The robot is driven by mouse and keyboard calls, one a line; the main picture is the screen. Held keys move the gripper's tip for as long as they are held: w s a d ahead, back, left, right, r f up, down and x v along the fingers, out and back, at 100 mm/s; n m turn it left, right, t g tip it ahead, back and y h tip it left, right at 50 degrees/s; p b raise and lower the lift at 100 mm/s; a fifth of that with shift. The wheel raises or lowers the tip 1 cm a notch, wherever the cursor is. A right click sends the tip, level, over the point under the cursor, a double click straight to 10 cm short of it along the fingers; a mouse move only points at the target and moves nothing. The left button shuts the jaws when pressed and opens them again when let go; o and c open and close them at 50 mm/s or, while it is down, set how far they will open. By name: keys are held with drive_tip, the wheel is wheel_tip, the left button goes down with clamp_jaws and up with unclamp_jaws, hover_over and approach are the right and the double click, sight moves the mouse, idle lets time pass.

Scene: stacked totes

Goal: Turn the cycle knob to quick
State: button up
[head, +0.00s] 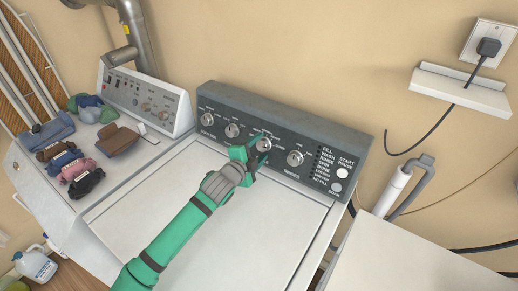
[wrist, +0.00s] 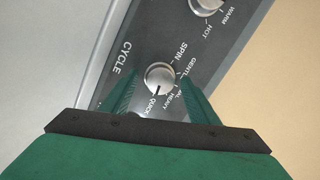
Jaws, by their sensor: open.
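The cycle knob (head: 263,145) is a round silver knob on the washer's dark control panel (head: 222,104). In the wrist view the knob (wrist: 160,76) sits between my fingers, with GENTLE, HEAVY and QUICK printed around it and a partly hidden label between. Its dark pointer mark faces the QUICK label (wrist: 153,106). My green gripper (wrist: 160,82) is open, with one finger on each side of the knob and a visible gap to each. In the head view my gripper (head: 258,149) is at the panel and partly covers the area around the knob.
Other knobs stand to the left (head: 232,130) and right (head: 295,158) on the same panel. The start button (head: 342,173) is at the panel's right end. The white washer lid (head: 150,200) below is clear. Folded clothes (head: 75,165) lie on the machine at left.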

drive_tip(key=v, duration=1.1)
drive_tip(key=shift+w, duration=0.15)
